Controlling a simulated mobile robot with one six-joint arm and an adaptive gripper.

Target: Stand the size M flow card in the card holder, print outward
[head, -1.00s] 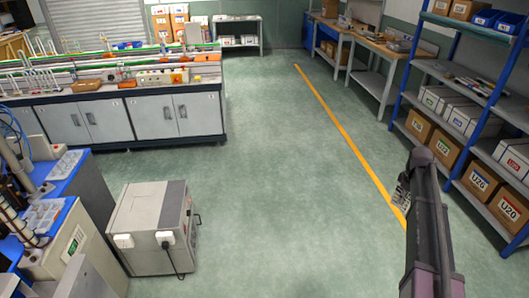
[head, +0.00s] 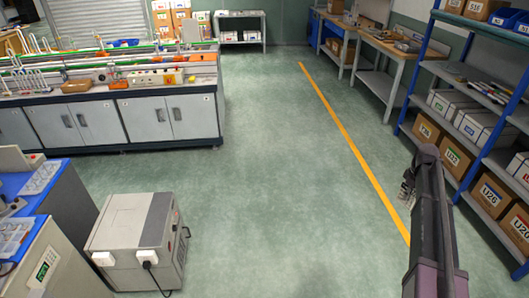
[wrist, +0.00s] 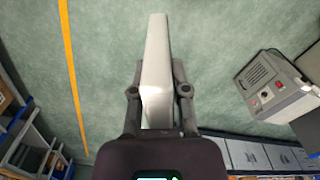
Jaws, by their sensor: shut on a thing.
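My gripper (wrist: 159,80) is shut on a long, plain white card-like piece (wrist: 156,50) in the wrist view. The piece sticks out past the fingertips above the green floor. No print or size mark shows on the side facing the camera, so I cannot tell whether it is the size M flow card. In the head view my arm is at the lower right, and the piece is not clearly visible there. I cannot make out the card holder in either view.
A grey box-shaped machine (head: 140,240) stands on the floor at lower left, beside a blue-topped bench (head: 62,205). A long cabinet bench (head: 150,118) stands behind. Blue shelving (head: 470,130) with labelled boxes lines the right. The green floor (head: 290,190) between is clear.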

